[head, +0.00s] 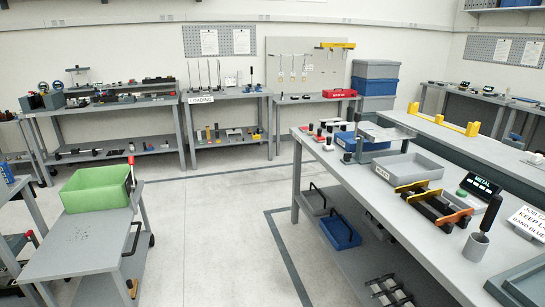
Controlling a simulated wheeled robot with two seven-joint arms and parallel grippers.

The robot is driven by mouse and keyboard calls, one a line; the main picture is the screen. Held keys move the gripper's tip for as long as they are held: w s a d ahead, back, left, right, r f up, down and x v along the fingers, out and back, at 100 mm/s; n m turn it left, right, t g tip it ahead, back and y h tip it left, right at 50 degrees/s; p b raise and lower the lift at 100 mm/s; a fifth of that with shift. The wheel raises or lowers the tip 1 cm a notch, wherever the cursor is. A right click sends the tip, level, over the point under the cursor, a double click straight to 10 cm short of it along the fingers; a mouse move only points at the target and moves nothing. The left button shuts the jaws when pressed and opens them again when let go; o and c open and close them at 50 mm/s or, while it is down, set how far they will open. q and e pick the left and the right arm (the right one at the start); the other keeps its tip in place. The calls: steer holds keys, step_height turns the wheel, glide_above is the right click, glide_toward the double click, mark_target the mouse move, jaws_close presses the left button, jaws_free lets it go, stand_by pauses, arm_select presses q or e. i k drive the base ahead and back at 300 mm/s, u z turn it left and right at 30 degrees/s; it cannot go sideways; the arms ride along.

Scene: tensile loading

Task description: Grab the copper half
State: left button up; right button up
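I cannot make out a copper half for certain in the head view. On the right bench (405,240), a black rack (432,207) has a yellow bar (412,186) and an orange end piece (456,219); small parts in it are too small to tell. Beside it is a grey tray (408,168) with a white label, which looks empty. A small display reading "METAL" (483,186) stands to the right of the rack. Neither of my grippers is in view.
A grey cart (80,250) with a green bin (95,189) stands at left. A holder with a black-handled tool (478,240) is near the right bench's front. A "LOADING" table (225,95) is at the back. The floor (215,220) between cart and bench is clear.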

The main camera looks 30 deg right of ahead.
mark_target(459, 216)
steer(key=z, duration=0.1)
steer(key=i, duration=1.95)
steer(key=z, duration=1)
steer(key=i, duration=1.3)
steer(key=z, duration=1.95)
steer(key=i, duration=0.8)
steer(key=z, duration=0.5)
